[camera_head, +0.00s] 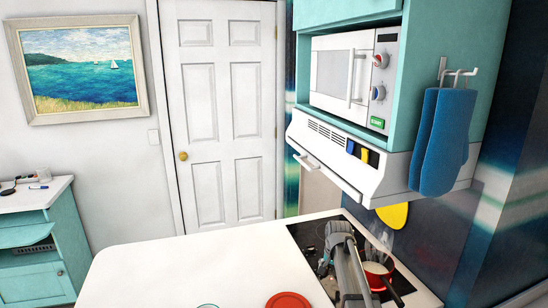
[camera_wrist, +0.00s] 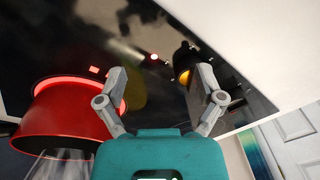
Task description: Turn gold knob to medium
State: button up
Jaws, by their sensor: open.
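In the wrist view, a dark knob with a gold part (camera_wrist: 184,77) stands on the black glass cooktop (camera_wrist: 150,105). My gripper (camera_wrist: 160,80) is open, its two grey fingers spread above the cooktop. The knob shows between the fingers, close to the right one; I cannot tell whether they touch. The knob's setting is not readable. In the head view, my arm reaches over the cooktop (camera_head: 305,234) and hides part of it; the knob cannot be made out there.
A red pot (camera_wrist: 62,112) is close beside my left finger; it also shows in the head view (camera_head: 378,268). A white counter (camera_head: 180,265) surrounds the cooktop, with a red plate (camera_head: 288,301) in front. A range hood (camera_head: 340,160) and microwave (camera_head: 343,72) are above.

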jog(key=s+a+n, duration=0.1)
jog(key=s+n, duration=0.1)
jog(key=s, duration=0.6)
jog(key=s+f+n+g, duration=0.1)
jog(key=s+n, duration=0.1)
jog(key=s, duration=0.6)
jog(key=s+a+n+b, duration=0.1)
jog(key=s+n, duration=0.1)
jog(key=s, duration=0.6)
jog(key=shift+a+f, duration=0.2)
jog(key=shift+a, duration=0.1)
notch_tip(320, 180, up, 13)
jog(key=p, duration=1.3)
jog(key=shift+r, duration=0.2)
jog(key=shift+d+f, duration=0.1)
jog(key=shift+d, duration=0.05)
notch_tip(320, 180, down, 5)
jog(key=b, duration=0.5)
dwell(2.3)
